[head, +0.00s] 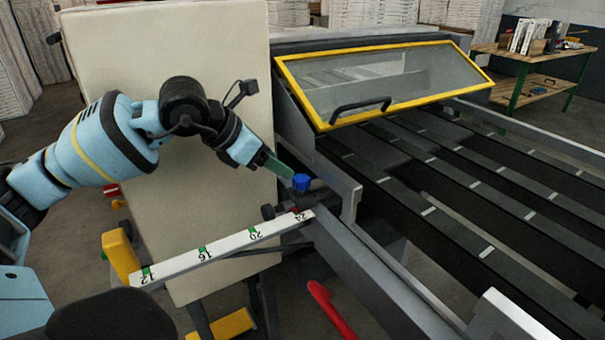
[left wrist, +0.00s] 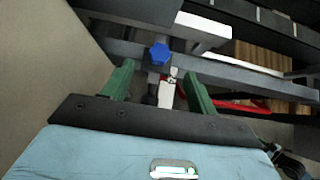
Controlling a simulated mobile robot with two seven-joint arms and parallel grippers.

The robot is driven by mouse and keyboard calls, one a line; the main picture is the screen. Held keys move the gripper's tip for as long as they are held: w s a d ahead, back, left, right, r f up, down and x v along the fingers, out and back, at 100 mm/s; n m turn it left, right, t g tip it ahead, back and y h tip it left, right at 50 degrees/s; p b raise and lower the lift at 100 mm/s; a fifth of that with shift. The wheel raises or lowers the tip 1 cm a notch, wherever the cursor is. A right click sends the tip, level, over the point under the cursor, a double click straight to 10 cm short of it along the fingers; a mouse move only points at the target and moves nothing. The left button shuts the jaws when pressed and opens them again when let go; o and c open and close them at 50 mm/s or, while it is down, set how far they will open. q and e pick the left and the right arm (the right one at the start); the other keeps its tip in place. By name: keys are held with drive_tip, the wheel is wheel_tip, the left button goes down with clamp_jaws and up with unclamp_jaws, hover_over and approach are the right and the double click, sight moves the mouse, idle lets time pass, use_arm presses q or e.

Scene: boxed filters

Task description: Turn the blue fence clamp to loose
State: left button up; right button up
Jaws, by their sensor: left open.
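The blue fence clamp (head: 301,181) is a small knob on a dark block at the right end of the white scale (head: 225,245), near the 24 mark. In the left wrist view the blue clamp knob (left wrist: 159,53) lies ahead of the fingers, between their lines. My left gripper (head: 277,165) has green fingers and points down and right just beside the knob, apart from it as far as I can tell. In the left wrist view the left gripper (left wrist: 158,82) is open with nothing between its fingertips. My right gripper is not in view.
A beige panel (head: 170,60) stands behind my left arm. A yellow-framed clear guard (head: 390,80) covers dark conveyor belts (head: 440,190) at right. A red handle (head: 328,308) sits below the scale. A workbench (head: 535,55) stands far right.

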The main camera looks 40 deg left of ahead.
sight(301, 178)
use_arm(q)
drive_tip(key=x, duration=0.7)
drive_tip(key=shift+w+d+f+p, duration=0.15)
drive_tip(key=shift+w+f+p, duration=0.05)
drive_tip(key=shift+f+p, duration=0.15)
drive_tip(key=shift+c, duration=0.2)
drive_tip(key=c, duration=0.9)
drive_tip(key=shift+c, duration=0.2)
